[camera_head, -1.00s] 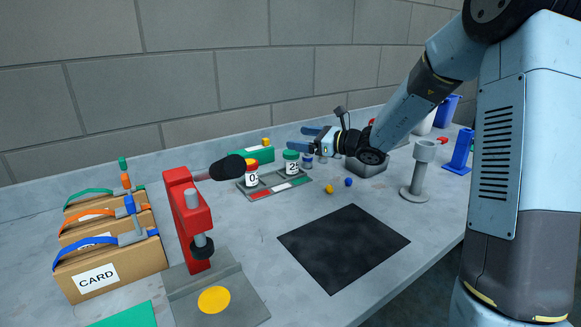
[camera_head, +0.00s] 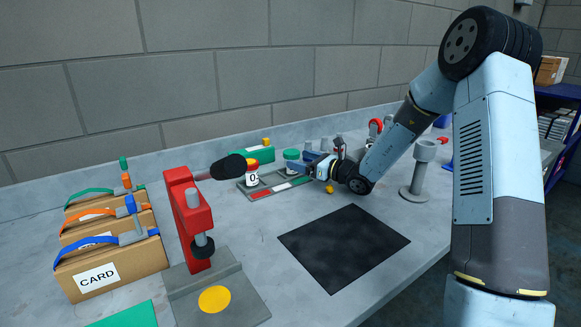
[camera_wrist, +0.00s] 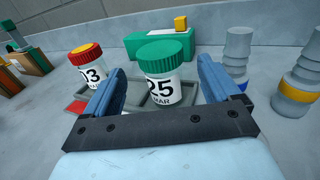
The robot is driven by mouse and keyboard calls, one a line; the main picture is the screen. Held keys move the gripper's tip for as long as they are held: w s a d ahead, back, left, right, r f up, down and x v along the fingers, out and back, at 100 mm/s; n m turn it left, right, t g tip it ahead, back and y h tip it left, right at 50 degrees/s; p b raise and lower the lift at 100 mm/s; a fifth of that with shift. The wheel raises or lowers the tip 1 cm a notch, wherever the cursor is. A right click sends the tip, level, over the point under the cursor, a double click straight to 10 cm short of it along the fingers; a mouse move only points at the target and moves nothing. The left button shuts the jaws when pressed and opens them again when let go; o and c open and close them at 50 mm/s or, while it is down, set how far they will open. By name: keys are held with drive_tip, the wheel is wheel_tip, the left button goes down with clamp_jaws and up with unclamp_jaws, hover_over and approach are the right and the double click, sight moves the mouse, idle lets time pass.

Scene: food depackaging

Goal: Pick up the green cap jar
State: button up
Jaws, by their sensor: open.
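My gripper (camera_wrist: 160,88) is open and empty, and I cannot tell whether a finger touches the jar. In the head view the jar's green cap (camera_head: 291,154) shows just past my gripper (camera_head: 297,163), whose fingers hide most of the jar's body. The jar stands on a grey tray (camera_head: 243,188) with red, white and green patches.
A red-and-yellow-capped jar (camera_wrist: 88,62) stands just left on the tray. A green box (camera_wrist: 128,48) with a yellow block (camera_wrist: 181,23) is behind. Grey stacked cylinders (camera_wrist: 236,52) stand right. A red press (camera_head: 190,220) and card boxes (camera_head: 110,266) are left; a black mat (camera_head: 343,247) lies in front.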

sight(287, 156)
drive_tip(key=shift+x, duration=3.15)
drive_tip(key=c, duration=1.1)
